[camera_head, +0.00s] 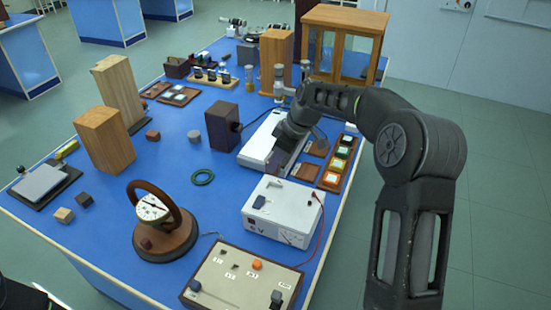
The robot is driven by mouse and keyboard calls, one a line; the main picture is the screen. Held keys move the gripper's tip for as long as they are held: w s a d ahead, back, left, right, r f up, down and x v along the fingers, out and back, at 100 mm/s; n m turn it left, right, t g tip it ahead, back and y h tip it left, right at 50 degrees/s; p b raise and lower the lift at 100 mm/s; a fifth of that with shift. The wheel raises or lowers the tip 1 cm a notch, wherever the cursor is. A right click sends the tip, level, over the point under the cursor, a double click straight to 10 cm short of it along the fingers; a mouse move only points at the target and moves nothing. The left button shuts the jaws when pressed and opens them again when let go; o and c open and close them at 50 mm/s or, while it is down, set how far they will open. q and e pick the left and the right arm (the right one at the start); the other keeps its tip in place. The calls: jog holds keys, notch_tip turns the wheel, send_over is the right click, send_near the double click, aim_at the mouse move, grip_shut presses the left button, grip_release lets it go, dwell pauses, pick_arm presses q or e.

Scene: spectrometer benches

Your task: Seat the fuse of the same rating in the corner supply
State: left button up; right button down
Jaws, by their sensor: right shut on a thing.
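My right gripper (279,160) reaches down over a white instrument box (256,141) on the right side of the blue bench. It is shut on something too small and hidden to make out. I cannot pick out a fuse with certainty. A white supply-like box (283,208) with a meter, knobs and a red lead stands nearer. A pale panel box (228,284) with switches and an orange knob sits at the bench's near right corner. I cannot tell which is the corner supply. My left gripper is not in view.
Trays of coloured squares (322,178) lie right of the gripper. A glazed wooden cabinet (345,18) is behind. The blue bench (175,165) has bare patches mid-left.

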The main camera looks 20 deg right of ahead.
aim_at(279, 171)
jog(key=shift+f, duration=0.1)
jog(key=shift+f+b, duration=1.3)
jog(key=shift+f, duration=0.95)
jog(key=shift+f+b, duration=0.65)
jog(key=shift+f, duration=0.15)
jog(key=shift+s+f+b, duration=0.3)
jog(key=shift+f+b, duration=0.05)
jog(key=shift+f, duration=0.3)
jog(key=c, duration=1.6)
grip_release()
jog(key=shift+o, duration=0.6)
jog(key=shift+w, duration=0.15)
jog(key=shift+o, duration=0.7)
jog(key=shift+w, duration=0.15)
jog(key=shift+o, duration=1)
jog(key=shift+r, duration=0.25)
